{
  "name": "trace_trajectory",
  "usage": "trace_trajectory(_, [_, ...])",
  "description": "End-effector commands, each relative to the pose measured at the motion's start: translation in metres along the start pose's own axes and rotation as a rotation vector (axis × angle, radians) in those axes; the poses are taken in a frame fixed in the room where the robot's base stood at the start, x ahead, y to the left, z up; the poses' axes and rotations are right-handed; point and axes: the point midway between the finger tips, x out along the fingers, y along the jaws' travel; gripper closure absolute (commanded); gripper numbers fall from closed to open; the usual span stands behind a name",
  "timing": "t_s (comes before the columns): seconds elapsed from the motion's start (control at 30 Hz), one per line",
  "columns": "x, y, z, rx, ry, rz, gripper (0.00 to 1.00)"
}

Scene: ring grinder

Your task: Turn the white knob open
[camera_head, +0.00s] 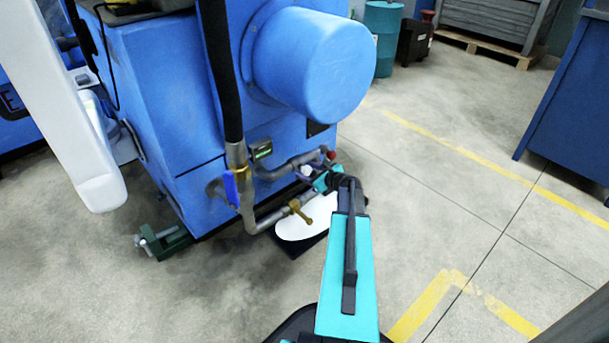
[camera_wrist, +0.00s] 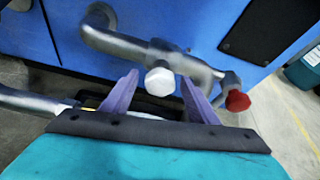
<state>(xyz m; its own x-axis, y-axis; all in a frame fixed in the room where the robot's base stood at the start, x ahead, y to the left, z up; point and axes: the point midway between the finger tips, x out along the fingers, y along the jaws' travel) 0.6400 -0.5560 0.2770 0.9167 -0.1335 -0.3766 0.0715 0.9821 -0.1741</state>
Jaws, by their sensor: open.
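The white knob (camera_wrist: 159,81) is a faceted white cap on the grey pipe (camera_wrist: 120,43) in the wrist view. In the head view the white knob (camera_head: 306,171) shows small beside the end of my arm. My gripper (camera_wrist: 158,80) is open, with its two purple fingers pointing towards the pipe. In the picture the white knob lies between the two fingertips. I cannot tell how deep it sits between them, and no contact shows. In the head view my gripper (camera_head: 318,180) is small and partly hidden by my wrist.
A red knob (camera_wrist: 237,100) sits on the same pipework, right of the white knob. A blue-handled valve (camera_head: 232,188) and a brass valve (camera_head: 299,209) are on nearby pipes. The blue machine (camera_head: 150,100) stands behind. Open floor (camera_head: 430,190) lies to the right.

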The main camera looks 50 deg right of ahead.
Motion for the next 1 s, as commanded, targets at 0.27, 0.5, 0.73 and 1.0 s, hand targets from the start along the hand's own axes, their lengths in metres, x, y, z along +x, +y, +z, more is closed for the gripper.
trace_trajectory(0.27, [0.017, -0.001, 0.0, 0.0, 0.0, -0.001, 0.46])
trace_trajectory(0.5, [0.017, 0.0, 0.0, 0.0, 0.0, -0.001, 0.46])
trace_trajectory(0.73, [0.017, 0.0, 0.0, 0.0, 0.0, -0.001, 0.76])
trace_trajectory(1.0, [0.018, 0.006, 0.002, 0.003, 0.0, 0.009, 0.87])
